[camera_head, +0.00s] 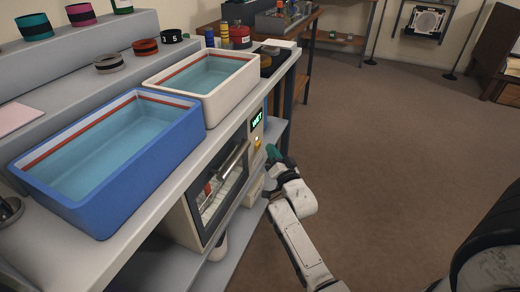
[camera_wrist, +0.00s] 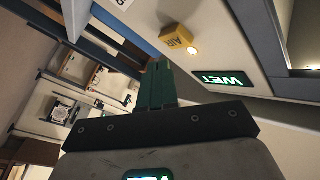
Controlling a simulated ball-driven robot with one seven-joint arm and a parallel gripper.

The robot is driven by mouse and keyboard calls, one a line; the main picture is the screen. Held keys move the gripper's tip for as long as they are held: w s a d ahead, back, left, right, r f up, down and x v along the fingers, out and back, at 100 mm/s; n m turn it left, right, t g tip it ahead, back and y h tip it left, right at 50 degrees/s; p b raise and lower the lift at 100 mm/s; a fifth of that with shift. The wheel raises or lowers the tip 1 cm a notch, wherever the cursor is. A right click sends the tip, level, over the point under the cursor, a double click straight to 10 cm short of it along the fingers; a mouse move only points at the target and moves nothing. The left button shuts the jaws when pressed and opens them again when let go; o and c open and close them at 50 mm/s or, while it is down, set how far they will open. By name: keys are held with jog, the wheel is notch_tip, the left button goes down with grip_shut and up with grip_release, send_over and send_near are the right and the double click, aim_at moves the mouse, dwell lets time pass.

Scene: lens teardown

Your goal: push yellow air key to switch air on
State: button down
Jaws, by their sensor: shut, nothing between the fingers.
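The yellow air key (camera_wrist: 178,38), marked AIR, sits on the pale front panel of a machine in the wrist view, with a small glowing lamp (camera_wrist: 193,50) at its edge. It shows small in the head view (camera_head: 257,142). My gripper (camera_wrist: 160,68) is shut and empty, its green fingers together. The fingertips are near the key and appear apart from it. In the head view my gripper (camera_head: 272,151) is just right of the panel. A green display (camera_wrist: 229,78) beside the key reads WET.
The machine's glass-fronted chamber (camera_head: 221,190) is under the bench. A blue basin (camera_head: 135,185) and a white basin (camera_head: 222,100) of water stand on top. Open brown floor (camera_head: 400,150) lies to the right. Another bench (camera_head: 300,22) is at the back.

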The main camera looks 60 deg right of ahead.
jog(key=shift+s+d+p, duration=0.15)
jog(key=shift+s+p, duration=1.3)
jog(key=shift+s, duration=0.85)
